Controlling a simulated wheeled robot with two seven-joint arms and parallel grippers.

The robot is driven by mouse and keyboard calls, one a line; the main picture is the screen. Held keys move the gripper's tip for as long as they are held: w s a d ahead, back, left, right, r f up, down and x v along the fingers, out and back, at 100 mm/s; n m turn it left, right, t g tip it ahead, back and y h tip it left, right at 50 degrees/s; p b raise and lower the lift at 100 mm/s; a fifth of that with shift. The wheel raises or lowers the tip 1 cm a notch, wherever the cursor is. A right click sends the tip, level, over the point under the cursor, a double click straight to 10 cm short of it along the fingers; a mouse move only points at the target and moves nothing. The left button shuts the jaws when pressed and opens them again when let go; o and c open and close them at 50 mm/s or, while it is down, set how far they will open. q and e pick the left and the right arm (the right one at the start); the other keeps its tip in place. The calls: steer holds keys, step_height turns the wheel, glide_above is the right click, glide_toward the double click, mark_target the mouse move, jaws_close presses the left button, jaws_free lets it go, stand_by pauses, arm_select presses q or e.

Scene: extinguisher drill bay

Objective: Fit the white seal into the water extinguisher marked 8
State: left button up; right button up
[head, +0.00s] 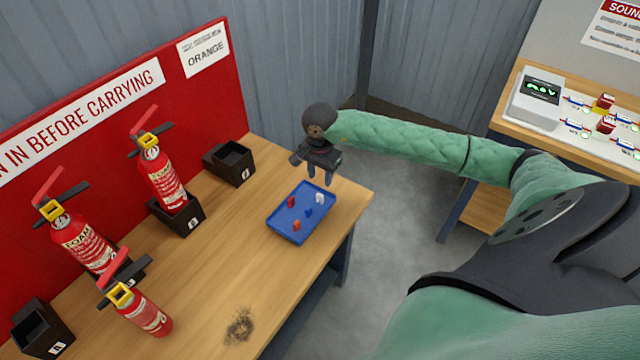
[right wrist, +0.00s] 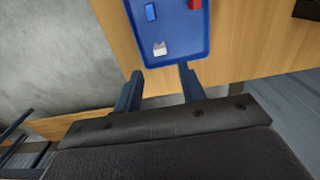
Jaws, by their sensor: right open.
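The white seal (head: 319,199) lies in the blue tray (head: 273,226) on the wooden table. My right gripper (head: 320,174) points down above the tray's far edge, open and empty. In the right wrist view the white seal (right wrist: 160,49) shows just beyond the gap between my open fingertips (right wrist: 160,72), apart from both. I cannot read an 8 for certain on any. My left gripper is not in view.
Red (head: 291,201), blue (head: 309,212) and orange-red (head: 297,225) seals share the tray. Black holders stand at the back (head: 234,162) and lower left (head: 40,328). A red board backs the table. A second bench (head: 500,118) stands at right. The table between extinguishers and tray is clear.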

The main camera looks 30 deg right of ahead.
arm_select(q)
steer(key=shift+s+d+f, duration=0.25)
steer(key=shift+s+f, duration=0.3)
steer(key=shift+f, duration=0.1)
arm_select(e)
steer(key=shift+r, duration=2.4)
